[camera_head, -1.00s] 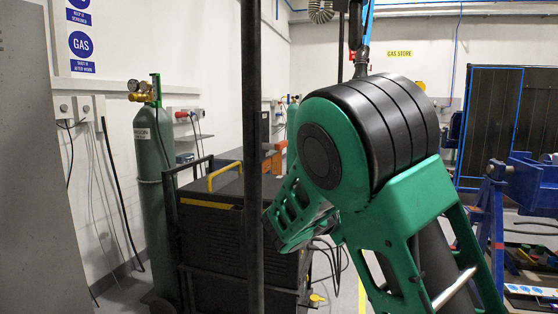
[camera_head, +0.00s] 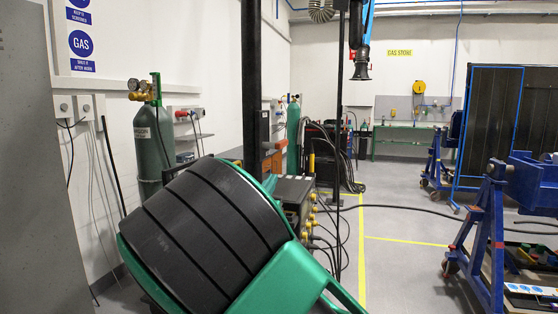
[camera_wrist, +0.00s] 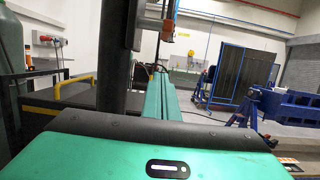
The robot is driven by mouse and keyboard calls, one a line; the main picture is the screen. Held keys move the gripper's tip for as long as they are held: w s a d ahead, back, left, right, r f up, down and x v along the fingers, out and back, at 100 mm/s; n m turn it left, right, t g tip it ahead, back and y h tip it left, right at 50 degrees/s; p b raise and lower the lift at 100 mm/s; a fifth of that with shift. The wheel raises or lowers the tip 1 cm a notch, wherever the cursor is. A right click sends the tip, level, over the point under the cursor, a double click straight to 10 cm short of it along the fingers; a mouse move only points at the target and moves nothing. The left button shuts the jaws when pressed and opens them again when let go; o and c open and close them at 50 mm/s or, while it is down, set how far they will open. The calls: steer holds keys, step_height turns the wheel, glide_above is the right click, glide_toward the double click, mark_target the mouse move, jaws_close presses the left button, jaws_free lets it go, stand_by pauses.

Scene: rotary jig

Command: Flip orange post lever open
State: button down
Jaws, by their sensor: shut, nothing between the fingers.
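I cannot make out an orange post lever for certain in either view. A small orange part (camera_head: 272,146) shows beside the dark upright post in the head view, but I cannot tell what it is. A blue stand with a heavy blue head (camera_head: 535,185) is at the right edge; it also shows at the right of the wrist view (camera_wrist: 285,108). My gripper's fingers do not show in either view. My own green and black arm parts fill the lower left of the head view and the bottom of the wrist view.
A dark upright post (camera_head: 256,80) stands left of centre. A green gas cylinder (camera_head: 150,140) is by the left wall. A dark screen with a blue frame (camera_head: 490,125) stands at the right. Floor with yellow lines (camera_head: 400,260) is clear in the middle; a cable crosses it.

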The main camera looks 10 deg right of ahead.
mark_target(274, 144)
steer(key=w+d+r, duration=0.4)
steer(key=w+r, duration=0.2)
steer(key=w, duration=0.2)
steer(key=shift+w+d+r, duration=0.2)
steer(key=shift+d, duration=0.2)
stand_by(0.3)
